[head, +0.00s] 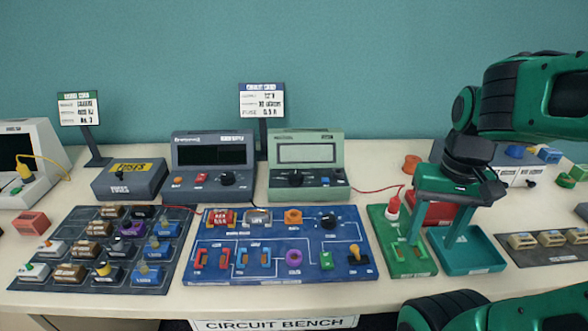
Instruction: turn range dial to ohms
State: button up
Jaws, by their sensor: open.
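A pale green meter (306,135) with a blank grey display stands at the back middle of the table. Its black dial (296,178) sits on the front panel, left of centre. The dial's markings are too small to read, so I cannot tell its setting. My gripper (430,240) is open, to the right of the meter and nearer the front. Its green fingers point down over the green tray and the teal tray, apart from the dial. I see nothing held between the fingers.
A dark power supply (208,139) with its own knob stands left of the meter. A blue circuit board (283,274) lies in front. A red probe (394,202) on a red cable stands upright in the green tray (390,265). The teal tray (470,263) is beside it.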

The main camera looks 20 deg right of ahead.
jog(key=w+r, duration=0.3)
jog(key=w, duration=0.2)
send_near(296, 174)
jog(key=shift+n, duration=0.3)
notch_tip(296, 174, down, 8)
jog(key=shift+a+f, duration=0.1)
jog(key=shift+f, duration=0.15)
jog(key=c, duration=1.1)
jog(key=shift+o, duration=0.2)
